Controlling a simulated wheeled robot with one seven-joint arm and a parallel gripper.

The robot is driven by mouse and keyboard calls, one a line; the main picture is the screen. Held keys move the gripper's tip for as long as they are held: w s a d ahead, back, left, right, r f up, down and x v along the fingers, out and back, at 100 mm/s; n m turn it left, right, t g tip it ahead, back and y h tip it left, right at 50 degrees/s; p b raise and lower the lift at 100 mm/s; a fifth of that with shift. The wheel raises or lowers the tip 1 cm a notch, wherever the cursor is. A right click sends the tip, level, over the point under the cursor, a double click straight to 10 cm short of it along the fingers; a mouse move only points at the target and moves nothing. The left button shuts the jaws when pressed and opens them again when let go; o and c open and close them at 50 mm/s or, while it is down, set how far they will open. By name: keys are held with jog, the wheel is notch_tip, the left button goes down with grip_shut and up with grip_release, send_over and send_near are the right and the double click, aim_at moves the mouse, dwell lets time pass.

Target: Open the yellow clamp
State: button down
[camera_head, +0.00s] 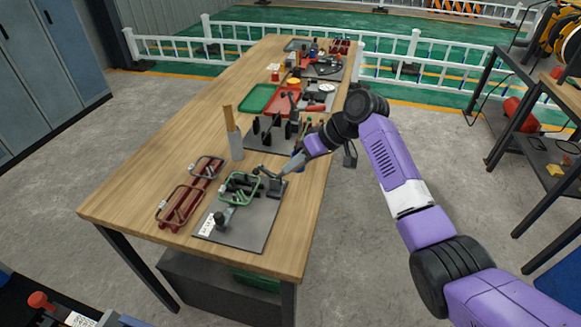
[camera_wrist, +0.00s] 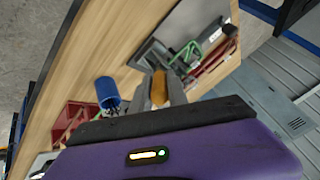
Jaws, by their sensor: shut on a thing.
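My gripper (camera_wrist: 159,92) is shut on a yellow-orange handle (camera_wrist: 158,86), which shows between its two grey fingers in the wrist view and looks like the yellow clamp's handle. In the head view my gripper (camera_head: 284,173) reaches down from the right to the dark grey fixture plate (camera_head: 255,228). The handle is too small and covered there to make out. A green bent rebar loop (camera_head: 238,188) sits in the fixture on the plate, just left of my gripper. The clamp's lower parts are mostly hidden, so its angle cannot be told.
Red rebar pieces (camera_head: 186,203) lie left of the plate. A wooden-handled upright item (camera_head: 231,125) stands behind it. A second dark fixture (camera_head: 264,137) and green and red trays (camera_head: 257,98) lie farther back. A blue cup (camera_wrist: 107,92) is near my fingers.

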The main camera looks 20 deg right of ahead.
jog(key=f+t+y+b, duration=0.1)
jog(key=b, duration=0.1)
jog(key=d+f+t+y+b, duration=0.1)
jog(key=s+d+f+y+b, duration=0.1)
jog(key=b, duration=0.1)
jog(key=shift+s+f+t+y+b, duration=0.1)
jog(key=shift+t+y+b, duration=0.2)
jog(key=shift+t, duration=0.1)
jog(key=y+b, duration=0.1)
jog(key=b, duration=0.1)
jog(key=f+t+y+b, duration=0.1)
jog(key=b, duration=0.1)
jog(key=shift+s+d+f+b, duration=0.1)
jog(key=shift+s+d+b, duration=0.1)
jog(key=shift+d+b, duration=0.1)
jog(key=shift+t, duration=0.3)
jog(key=c, duration=1.3)
grip_release()
jog(key=v, duration=0.7)
jog(key=shift+s+d+b, duration=0.25)
jog(key=shift+d+b, duration=0.1)
jog(key=shift+b, duration=0.05)
